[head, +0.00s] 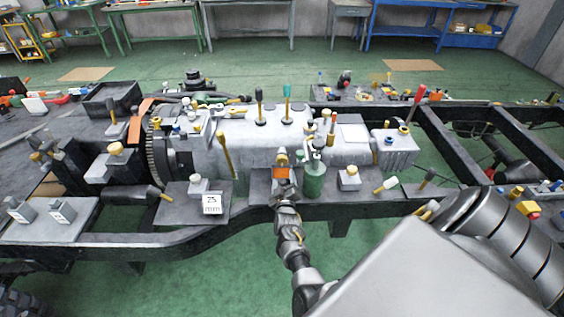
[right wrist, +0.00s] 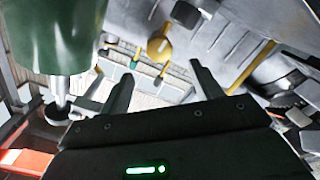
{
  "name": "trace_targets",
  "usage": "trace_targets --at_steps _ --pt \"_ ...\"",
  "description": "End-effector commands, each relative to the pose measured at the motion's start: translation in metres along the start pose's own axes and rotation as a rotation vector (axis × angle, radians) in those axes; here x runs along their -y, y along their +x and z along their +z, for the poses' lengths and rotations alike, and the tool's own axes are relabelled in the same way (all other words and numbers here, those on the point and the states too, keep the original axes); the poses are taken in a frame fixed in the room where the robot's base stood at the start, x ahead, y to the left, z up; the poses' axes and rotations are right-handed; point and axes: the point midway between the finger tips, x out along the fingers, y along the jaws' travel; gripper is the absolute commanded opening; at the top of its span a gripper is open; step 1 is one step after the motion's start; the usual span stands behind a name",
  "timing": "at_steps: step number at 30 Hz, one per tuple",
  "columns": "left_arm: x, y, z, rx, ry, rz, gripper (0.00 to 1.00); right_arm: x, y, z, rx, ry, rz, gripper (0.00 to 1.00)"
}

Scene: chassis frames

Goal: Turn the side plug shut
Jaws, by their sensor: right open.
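The side plug looks to be the round yellow knob with a short stem (right wrist: 159,48) on the grey gearbox housing in the right wrist view. In the head view I cannot make it out; my right arm and nearby items stand in front of that side of the gearbox (head: 340,150). My right gripper (right wrist: 163,76) is open and empty, its two dark fingers apart on either side of the line to the knob, with a gap to it. In the head view the right gripper (head: 284,190) is at the gearbox's near side. My left gripper is not in view.
A green bottle (head: 315,180) stands close beside my right gripper; it also fills the left of the right wrist view (right wrist: 55,35). A small grey block with a yellow knob (head: 349,178) is to the right. The dark chassis rail (head: 240,222) runs below.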

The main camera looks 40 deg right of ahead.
Motion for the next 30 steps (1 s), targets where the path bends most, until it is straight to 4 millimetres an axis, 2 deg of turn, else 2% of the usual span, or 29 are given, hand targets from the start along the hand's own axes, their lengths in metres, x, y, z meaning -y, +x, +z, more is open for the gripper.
trace_targets --at_steps 8,11,21,25,30 --pt "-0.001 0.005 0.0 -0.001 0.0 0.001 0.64 0.002 0.006 0.0 -0.004 -0.006 0.02 0.64" --pt "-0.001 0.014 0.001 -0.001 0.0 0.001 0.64 0.003 0.018 0.002 -0.005 -0.005 0.021 0.64" --pt "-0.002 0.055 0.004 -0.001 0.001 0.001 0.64 0.003 0.081 0.003 -0.004 -0.005 0.02 0.64" --pt "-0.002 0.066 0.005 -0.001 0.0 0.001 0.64 0.001 0.098 0.002 -0.005 -0.004 0.02 0.64" --pt "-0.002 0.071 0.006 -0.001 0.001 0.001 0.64 0.0 0.107 0.0 -0.004 -0.005 0.018 0.64"
